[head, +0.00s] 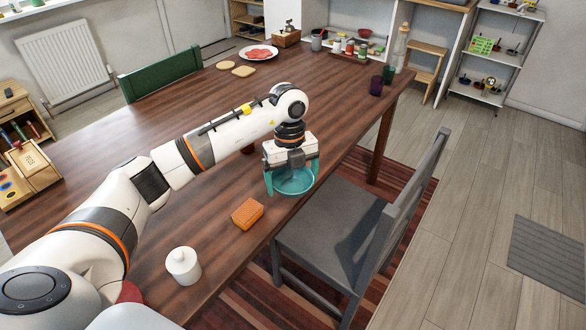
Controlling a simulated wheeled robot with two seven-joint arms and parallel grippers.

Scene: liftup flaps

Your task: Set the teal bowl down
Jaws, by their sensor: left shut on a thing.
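The teal bowl (294,183) is at the right edge of the wooden table (215,207), under my left gripper (291,168). My left gripper points down and is shut on the bowl, with its teal-coloured fingers at the bowl's sides. I cannot tell whether the bowl's base touches the table top. My right gripper is not in view.
A grey chair (345,232) stands against the table's right side. Cups (376,85), a plate (258,53) and jars are at the far end.

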